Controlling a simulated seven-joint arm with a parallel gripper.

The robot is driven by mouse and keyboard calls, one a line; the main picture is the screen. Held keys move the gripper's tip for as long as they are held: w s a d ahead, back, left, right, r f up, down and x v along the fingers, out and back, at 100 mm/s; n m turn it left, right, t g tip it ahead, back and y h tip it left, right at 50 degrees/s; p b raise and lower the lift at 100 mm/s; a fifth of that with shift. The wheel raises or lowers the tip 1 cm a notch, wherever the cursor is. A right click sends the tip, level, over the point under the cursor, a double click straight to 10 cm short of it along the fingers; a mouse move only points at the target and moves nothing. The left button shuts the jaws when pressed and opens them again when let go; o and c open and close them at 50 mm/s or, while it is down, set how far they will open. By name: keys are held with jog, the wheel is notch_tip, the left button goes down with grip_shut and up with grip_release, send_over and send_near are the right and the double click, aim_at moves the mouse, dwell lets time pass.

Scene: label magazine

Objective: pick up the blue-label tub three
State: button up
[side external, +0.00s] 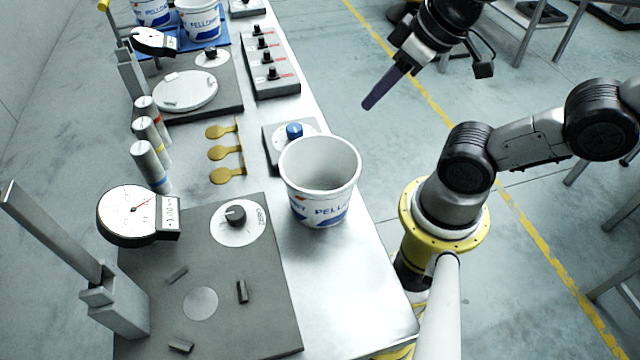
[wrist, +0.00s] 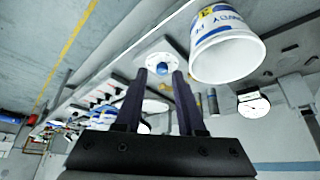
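A white open tub with a blue-lettered label (side external: 320,207) stands upright on the bench near its right edge; it looks empty. It also shows upper right in the wrist view (wrist: 226,58). Two more white tubs with blue lettering, a left one (side external: 153,14) and a right one (side external: 200,20), stand at the far end of the bench. My gripper (side external: 368,104) is in the air, right of and beyond the near tub, touching nothing. Its dark purple fingers stand apart and empty in the wrist view (wrist: 161,72).
A blue knob (side external: 294,130) on a grey base stands just behind the near tub. Dial gauges on posts, a near one (side external: 138,213) and a far one (side external: 155,42), line the left side. Capped cylinders (side external: 150,165), brass tags (side external: 223,153) and a switch box (side external: 268,65) occupy the bench.

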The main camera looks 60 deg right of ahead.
jog(key=m, duration=0.2)
jog(key=m+g, duration=0.5)
jog(key=m, duration=0.9)
send_near(355, 183)
jog(key=f, duration=0.7)
jog(key=w+d+f, duration=0.1)
jog(key=f, duration=0.3)
jog(key=shift+f, duration=0.15)
jog(key=shift+t, duration=0.3)
grip_shut()
